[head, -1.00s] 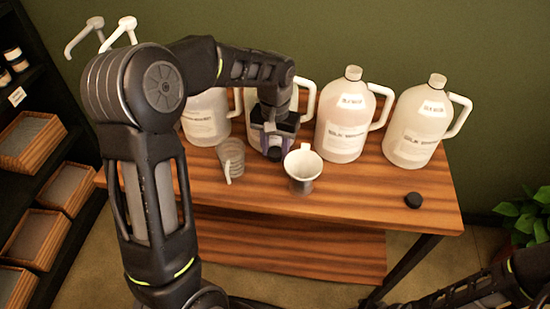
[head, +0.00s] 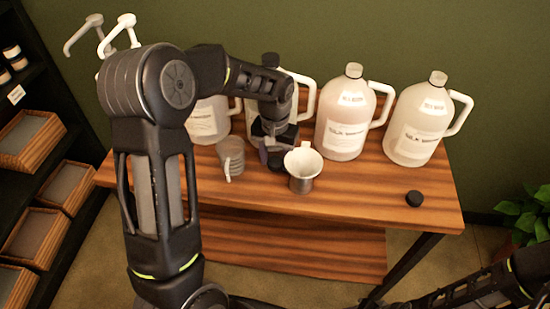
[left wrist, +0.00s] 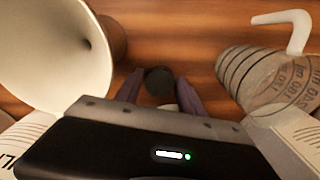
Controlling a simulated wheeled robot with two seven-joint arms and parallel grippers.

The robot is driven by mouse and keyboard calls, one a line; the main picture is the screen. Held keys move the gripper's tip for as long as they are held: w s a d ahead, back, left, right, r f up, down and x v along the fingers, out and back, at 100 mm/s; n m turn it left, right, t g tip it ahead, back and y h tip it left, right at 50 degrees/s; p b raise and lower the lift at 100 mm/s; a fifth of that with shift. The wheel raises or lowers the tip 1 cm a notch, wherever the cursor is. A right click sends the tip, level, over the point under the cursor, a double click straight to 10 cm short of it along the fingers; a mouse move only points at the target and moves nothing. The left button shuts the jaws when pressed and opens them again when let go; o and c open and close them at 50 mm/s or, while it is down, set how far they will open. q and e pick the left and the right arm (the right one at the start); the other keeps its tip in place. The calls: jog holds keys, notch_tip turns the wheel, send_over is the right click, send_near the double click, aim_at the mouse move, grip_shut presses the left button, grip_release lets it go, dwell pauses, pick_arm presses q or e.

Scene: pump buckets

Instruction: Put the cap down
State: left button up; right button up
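My left gripper (head: 278,157) points down over the table, between the grey measuring cup and the metal funnel-like cup. It is shut on a small black cap (left wrist: 160,81), which sits between the fingertips in the left wrist view. In the head view the cap is mostly hidden among the dark fingers. It is low, close to the tabletop; I cannot tell if it touches. A second black cap (head: 414,199) lies on the table at the right. My right gripper is out of view; only my right forearm shows at the lower right.
White jugs stand along the back of the wooden table (head: 350,205), including one (head: 345,115) and another (head: 418,122). The metal cup (head: 303,170) is close right of the gripper, the measuring cup (head: 230,157) close left. Pumps (head: 120,35) rise behind my arm.

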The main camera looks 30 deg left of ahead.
aim_at(275, 162)
pick_arm(q)
jog(key=shift+r+p, duration=0.5)
jog(key=shift+r, duration=0.1)
notch_tip(275, 162, up, 12)
jog(key=shift+b, duration=0.4)
jog(key=shift+f, duration=0.15)
dwell(0.4)
